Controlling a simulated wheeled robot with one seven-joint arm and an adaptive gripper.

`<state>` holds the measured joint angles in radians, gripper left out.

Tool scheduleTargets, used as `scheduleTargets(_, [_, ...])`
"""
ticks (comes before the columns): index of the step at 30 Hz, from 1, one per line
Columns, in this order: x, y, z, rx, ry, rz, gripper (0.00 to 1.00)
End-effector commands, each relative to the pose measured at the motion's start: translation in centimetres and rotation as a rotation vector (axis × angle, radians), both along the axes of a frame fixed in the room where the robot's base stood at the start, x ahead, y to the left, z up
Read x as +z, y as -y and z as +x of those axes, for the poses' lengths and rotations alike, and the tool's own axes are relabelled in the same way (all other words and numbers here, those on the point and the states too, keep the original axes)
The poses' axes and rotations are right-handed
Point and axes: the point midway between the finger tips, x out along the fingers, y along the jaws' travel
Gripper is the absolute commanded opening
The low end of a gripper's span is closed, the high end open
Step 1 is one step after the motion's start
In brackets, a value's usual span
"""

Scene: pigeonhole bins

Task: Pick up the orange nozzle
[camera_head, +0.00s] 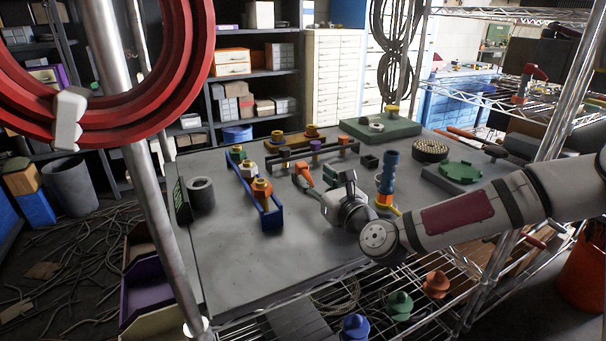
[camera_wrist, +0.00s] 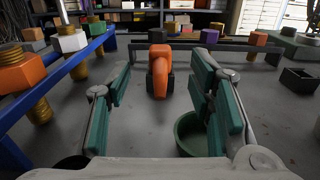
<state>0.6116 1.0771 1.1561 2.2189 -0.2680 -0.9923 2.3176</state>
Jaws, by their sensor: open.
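The orange nozzle (camera_wrist: 158,72) stands on the grey tabletop in the wrist view, with a bent orange body and dark parts at its sides. It lies ahead, between the lines of my two fingers. In the head view the orange nozzle (camera_head: 303,172) shows just left of my gripper (camera_head: 328,188). My gripper (camera_wrist: 160,92) is open, with green-padded fingers apart on either side and nothing held. I cannot tell whether the fingertips reach level with the nozzle; no contact shows.
A blue rack (camera_head: 270,217) with bolts and nuts stands to the left. A dark rail (camera_head: 340,151) runs behind the nozzle. A green round cup (camera_wrist: 190,135) sits below my right finger. A blue-and-yellow stack (camera_head: 387,178) stands to the right. The front tabletop is clear.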

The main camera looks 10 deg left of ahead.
Motion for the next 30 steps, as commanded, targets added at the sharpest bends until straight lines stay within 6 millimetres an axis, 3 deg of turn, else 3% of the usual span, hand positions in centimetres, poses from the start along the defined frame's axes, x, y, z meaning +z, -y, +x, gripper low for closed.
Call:
scheduleTargets(13, [-0.2,-2.7,4.1,-0.001,0.003,-0.001,0.48])
scheduleTargets(23, [-0.2,-3.0,4.6,-0.001,0.001,0.001,0.48])
scheduleTargets(29, [-0.2,-3.0,4.6,-0.001,0.001,0.001,0.03])
scheduleTargets(30, [-0.2,-3.0,4.6,-0.001,0.001,0.001,0.03])
